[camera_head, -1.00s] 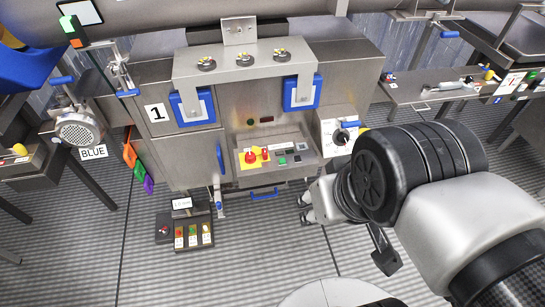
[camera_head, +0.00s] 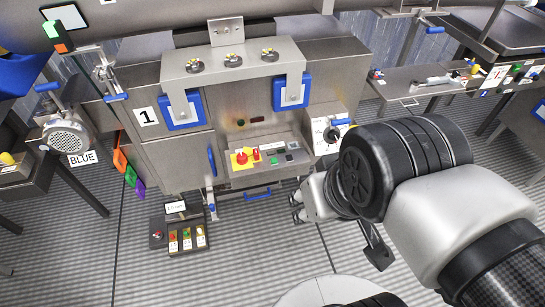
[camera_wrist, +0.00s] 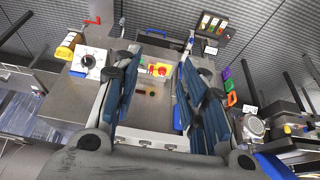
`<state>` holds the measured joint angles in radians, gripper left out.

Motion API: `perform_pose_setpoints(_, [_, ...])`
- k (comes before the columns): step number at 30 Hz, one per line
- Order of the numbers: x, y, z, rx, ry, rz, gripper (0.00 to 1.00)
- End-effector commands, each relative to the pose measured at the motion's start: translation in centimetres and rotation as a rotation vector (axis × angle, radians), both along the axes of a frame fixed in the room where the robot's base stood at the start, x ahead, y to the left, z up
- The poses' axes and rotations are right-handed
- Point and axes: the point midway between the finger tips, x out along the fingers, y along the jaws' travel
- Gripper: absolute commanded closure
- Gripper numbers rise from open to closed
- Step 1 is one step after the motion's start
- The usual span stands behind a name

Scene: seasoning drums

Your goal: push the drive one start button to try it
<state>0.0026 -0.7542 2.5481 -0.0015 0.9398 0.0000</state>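Machine 1 has a sloped control panel (camera_head: 297,162) with a red mushroom knob on a yellow plate (camera_head: 240,158), a smaller red control and a green button (camera_head: 274,160). A lower box (camera_head: 187,238) carries a row of red, green and yellowish controls. The labels are too small to read, so I cannot tell which control is the drive one start. My gripper (camera_head: 297,207) is right of and below the panel, apart from it. In the wrist view my gripper (camera_wrist: 165,58) is open and empty, its blue-padded fingers apart, with the red knob (camera_wrist: 162,70) seen between them.
A white plate with a rotary switch (camera_head: 332,135) is right of the panel. A blue handle (camera_head: 257,194) is below it. Blue-framed brackets (camera_head: 291,93) hang above. A motor (camera_head: 67,136) is at left, a side bench (camera_head: 425,86) at right.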

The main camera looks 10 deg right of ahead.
Motion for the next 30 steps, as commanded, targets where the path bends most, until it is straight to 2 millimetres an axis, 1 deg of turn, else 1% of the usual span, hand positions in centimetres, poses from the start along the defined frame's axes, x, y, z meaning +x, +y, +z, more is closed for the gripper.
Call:
perform_pose_setpoints(1, [0.00, 0.00, 0.00, 0.000, 0.000, 0.000, 0.66])
perform_pose_setpoints(2, [0.00, 0.00, 0.00, 0.000, 0.000, 0.000, 0.68])
perform_pose_setpoints(16, [0.00, 0.00, 0.00, 0.000, 0.000, 0.000, 0.99])
perform_pose_setpoints(30, [0.00, 0.00, 0.00, 0.000, 0.000, 0.000, 1.00])
